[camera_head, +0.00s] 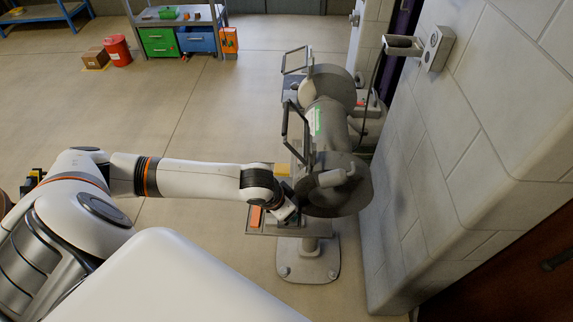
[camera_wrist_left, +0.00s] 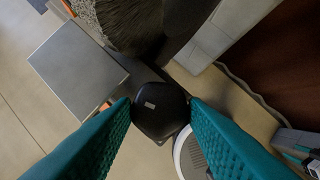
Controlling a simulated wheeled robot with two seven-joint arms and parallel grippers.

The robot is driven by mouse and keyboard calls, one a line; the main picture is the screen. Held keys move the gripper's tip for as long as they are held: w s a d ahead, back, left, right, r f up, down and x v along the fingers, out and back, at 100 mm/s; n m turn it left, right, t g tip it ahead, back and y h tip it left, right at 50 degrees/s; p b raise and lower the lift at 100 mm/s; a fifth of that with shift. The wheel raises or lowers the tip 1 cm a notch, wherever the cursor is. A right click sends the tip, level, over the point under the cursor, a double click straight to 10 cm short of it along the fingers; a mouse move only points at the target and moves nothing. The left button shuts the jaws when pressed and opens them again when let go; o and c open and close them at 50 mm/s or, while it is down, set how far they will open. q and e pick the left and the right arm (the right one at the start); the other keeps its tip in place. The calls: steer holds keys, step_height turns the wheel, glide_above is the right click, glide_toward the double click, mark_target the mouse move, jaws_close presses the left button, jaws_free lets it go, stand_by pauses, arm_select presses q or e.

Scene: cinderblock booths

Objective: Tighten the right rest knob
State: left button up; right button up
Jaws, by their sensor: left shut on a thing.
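A grey bench grinder (camera_head: 328,122) stands on a pedestal beside the block wall. My left arm reaches its near end, with the left gripper (camera_head: 291,213) low beside the near wheel housing (camera_head: 345,197). In the left wrist view, a black rounded knob (camera_wrist_left: 160,107) sits between the teal fingertips of the left gripper (camera_wrist_left: 160,118), which is shut on it. A flat grey rest plate (camera_wrist_left: 78,70) lies left of the knob, and a rough dark wheel (camera_wrist_left: 130,22) is above it. In the head view the knob is hidden by my gripper. My right gripper is not in view.
The cinderblock wall (camera_head: 440,165) stands close on the right, with a grey bracket fixture (camera_head: 403,45) on it. The pedestal foot (camera_head: 309,264) is bolted to the floor. A workbench (camera_head: 180,20), a red bucket (camera_head: 117,50) and a box (camera_head: 95,58) are far back.

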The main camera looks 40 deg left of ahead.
arm_select(q)
steer(key=m+p, duration=0.1)
steer(key=m, duration=0.1)
steer(key=m+h+p, duration=0.1)
steer(key=shift+w+a+r+m, duration=0.15)
steer(key=shift+a+m, duration=0.05)
steer(key=shift+m, duration=0.2)
steer(key=shift+w+m+g+h+p, duration=0.1)
steer(key=shift+m+g+h+p, duration=0.3)
steer(key=shift+m, duration=0.5)
steer(key=shift+a+m+g+h, duration=0.1)
steer(key=shift+m+g+h, duration=0.2)
steer(key=shift+m, duration=0.6)
steer(key=m, duration=0.1)
steer(key=m+g+b, duration=0.1)
steer(key=m, duration=0.1)
steer(key=m+b, duration=0.1)
steer(key=shift+w+f+g+h, duration=0.2)
steer(key=shift+w+g+h, duration=0.1)
steer(key=shift+h, duration=0.1)
steer(key=m+g+b, duration=0.1)
steer(key=m, duration=0.1)
steer(key=m+g+b, duration=0.1)
steer(key=m, duration=0.2)
steer(key=shift+m, duration=0.3)
steer(key=shift+w+r, duration=0.1)
steer(key=o, duration=1)
steer(key=shift+r, duration=0.1)
